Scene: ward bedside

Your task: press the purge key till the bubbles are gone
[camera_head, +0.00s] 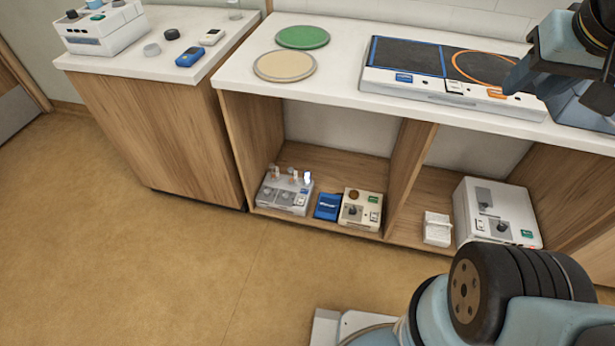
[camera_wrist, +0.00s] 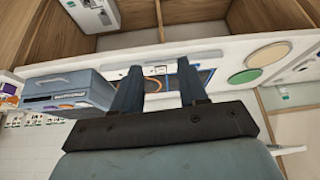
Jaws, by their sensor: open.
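No key marked purge and no bubbles can be made out. Several small devices with keys stand in the low shelf. A grey-white unit with clear upright parts (camera_head: 285,191) is in the left bay, beside a cream box with a knob and a green key (camera_head: 362,208). A larger white box with a knob and keys (camera_head: 497,213) is in the right bay. My gripper (camera_wrist: 158,74) is open and empty in the wrist view, its two fingers apart over the white counter.
The white counter (camera_head: 343,93) holds a green disc (camera_head: 302,37), a beige disc (camera_head: 285,66) and a flat panel with dark pads (camera_head: 410,58). A blue box (camera_head: 328,206) and a small white block (camera_head: 437,228) are on the shelf. The floor in front is clear.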

